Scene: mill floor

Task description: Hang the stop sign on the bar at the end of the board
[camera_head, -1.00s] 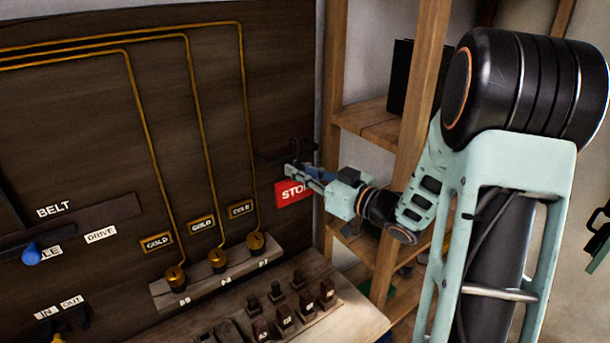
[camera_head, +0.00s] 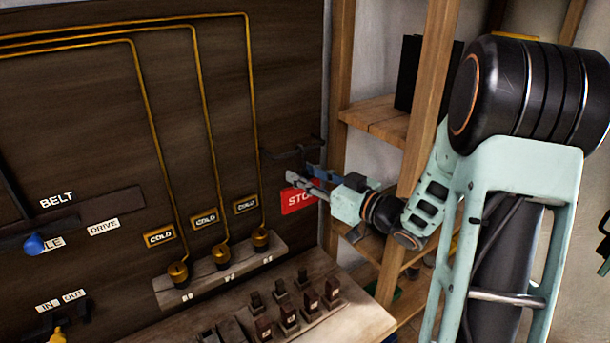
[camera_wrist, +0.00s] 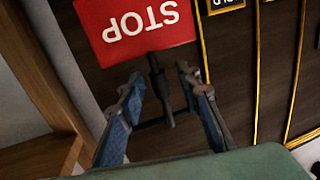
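The red stop sign (camera_head: 298,201) is in front of the board at its right end, below the dark bar (camera_head: 275,154). In the wrist view the sign (camera_wrist: 135,28) appears upside down, just beyond my fingertips. A dark stem runs from its top edge to between my fingers and meets a dark cross-piece there. I cannot tell whether the stem is fully seated on the bar. My gripper (camera_head: 298,177) is beside the sign's top edge, just under the bar. In the wrist view its fingers (camera_wrist: 160,75) stand apart on either side of the stem, with visible gaps.
A wooden shelf unit (camera_head: 375,117) stands close to the right, its post near my arm. A ledge with several dark switches (camera_head: 288,313) lies below. Brass pipes with cold labels (camera_head: 205,218) run down the board to the left.

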